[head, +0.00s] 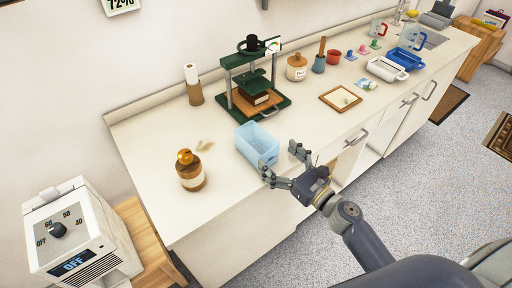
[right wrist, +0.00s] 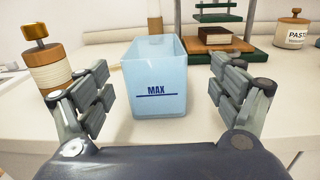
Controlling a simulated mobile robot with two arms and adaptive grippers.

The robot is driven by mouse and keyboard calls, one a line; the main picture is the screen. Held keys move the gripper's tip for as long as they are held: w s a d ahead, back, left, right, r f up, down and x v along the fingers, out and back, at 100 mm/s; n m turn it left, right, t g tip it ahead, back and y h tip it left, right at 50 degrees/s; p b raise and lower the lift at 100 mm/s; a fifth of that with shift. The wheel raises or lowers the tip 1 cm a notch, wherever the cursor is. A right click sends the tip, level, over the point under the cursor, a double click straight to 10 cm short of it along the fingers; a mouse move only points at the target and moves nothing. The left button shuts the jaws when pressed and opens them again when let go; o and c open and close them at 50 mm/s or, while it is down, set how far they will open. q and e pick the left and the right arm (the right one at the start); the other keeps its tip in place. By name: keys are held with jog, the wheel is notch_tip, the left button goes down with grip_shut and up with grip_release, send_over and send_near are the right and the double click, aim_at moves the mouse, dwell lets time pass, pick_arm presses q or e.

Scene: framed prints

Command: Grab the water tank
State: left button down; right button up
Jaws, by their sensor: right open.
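The water tank is a light blue, open-topped, see-through box (head: 257,146) near the front edge of the counter in the head view. In the right wrist view the tank (right wrist: 156,80) stands upright, with "MAX" and a line on its near face. My right gripper (head: 283,163) is at the counter's front edge, just in front of the tank. In the right wrist view my right gripper (right wrist: 160,92) is open, its fingers on either side of the tank's near end, with gaps visible on both sides. My left gripper is not in view.
A brown and white bottle (head: 190,171) stands left of the tank. A green press (head: 255,82) stands behind it. A framed tray (head: 340,98) lies to the right, with jars and blue and white trays farther along. A white dial box (head: 80,238) stands left of the counter (head: 150,135).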

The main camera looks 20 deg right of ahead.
jog(key=p, duration=0.2)
send_over(257, 141)
jog(key=s+a, duration=0.2)
jog(key=s, duration=0.3)
jog(key=shift+w+d+f, duration=0.1)
jog(key=shift+d+f, duration=0.05)
jog(key=shift+f, duration=0.1)
jog(key=c, duration=1.1)
